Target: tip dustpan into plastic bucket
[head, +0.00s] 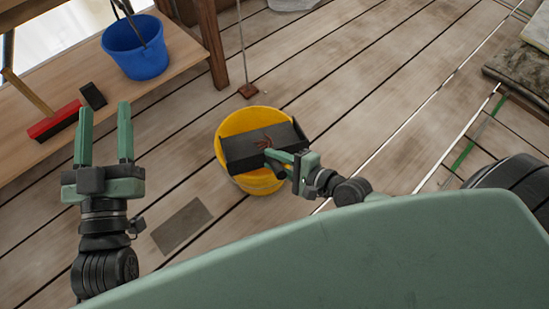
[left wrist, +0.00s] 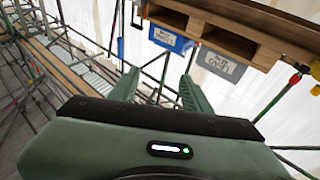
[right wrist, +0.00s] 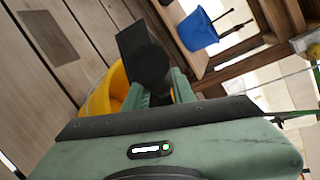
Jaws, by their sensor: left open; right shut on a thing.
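The black dustpan (head: 243,153) is held over the yellow plastic bucket (head: 233,123) in the head view, with some reddish-brown debris (head: 264,141) on it. My right gripper (head: 273,160) is shut on the dustpan at its right side. In the right wrist view the dustpan (right wrist: 142,57) is dark in front of the fingers, and the yellow bucket (right wrist: 117,88) shows behind it. The dustpan hides much of the bucket's inside. My left gripper (head: 105,133) is open and empty, left of the bucket. Its fingers (left wrist: 158,90) show spread in the left wrist view.
A wooden bench (head: 180,52) at the left holds a blue bucket (head: 137,50), a red brush (head: 55,122) and a small black block (head: 93,96). A grey flat patch (head: 181,226) lies on the plank floor. A thin pole with a brown foot (head: 248,91) stands behind the yellow bucket.

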